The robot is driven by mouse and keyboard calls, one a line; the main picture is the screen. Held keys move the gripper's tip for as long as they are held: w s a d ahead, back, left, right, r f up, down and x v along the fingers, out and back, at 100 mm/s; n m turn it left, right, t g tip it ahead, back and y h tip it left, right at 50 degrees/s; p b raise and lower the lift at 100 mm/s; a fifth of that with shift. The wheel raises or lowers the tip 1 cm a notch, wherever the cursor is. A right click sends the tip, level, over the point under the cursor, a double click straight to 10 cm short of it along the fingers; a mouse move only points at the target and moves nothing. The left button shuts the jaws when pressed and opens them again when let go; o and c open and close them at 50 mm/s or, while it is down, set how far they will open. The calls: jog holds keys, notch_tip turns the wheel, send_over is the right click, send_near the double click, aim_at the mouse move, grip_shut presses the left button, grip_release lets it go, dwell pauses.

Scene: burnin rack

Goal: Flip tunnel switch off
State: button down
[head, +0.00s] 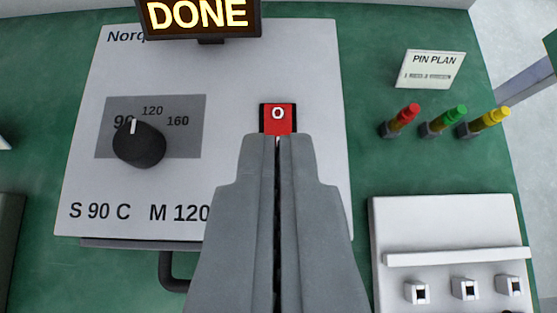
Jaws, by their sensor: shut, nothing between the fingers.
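The red rocker switch (278,114) sits in a black frame on the white panel (300,60), with a white "O" on its upper part. Its lower part is hidden behind my gripper. My gripper (278,138) is shut and empty, with its fingertips right at the lower edge of the visible red part. I cannot tell whether the tips touch the switch. A lit sign (198,15) reading "DONE" stands at the panel's top.
A black knob (139,146) sits left on the panel, above a dark handle (168,272). Red (404,117), green (447,120) and yellow (488,121) pins stand at right, near a "PIN PLAN" card (431,69) and a white fixture (445,222).

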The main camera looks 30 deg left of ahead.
send_over(277, 120)
jog(key=s+d, duration=0.2)
jog(key=f, duration=0.4)
jog(key=shift+a, duration=0.25)
jog(key=f, duration=0.3)
jog(key=shift+w+a, duration=0.2)
jog(key=shift+w, duration=0.05)
jog(key=shift+f, duration=0.55)
jog(key=shift+w+a+f, duration=0.1)
jog(key=shift+f, duration=0.15)
jog(key=shift+w, duration=0.1)
jog(key=shift+w+a+r, duration=0.25)
jog(key=shift+w+a, duration=0.2)
jog(key=shift+w, duration=0.1)
jog(key=shift+r, duration=0.1)
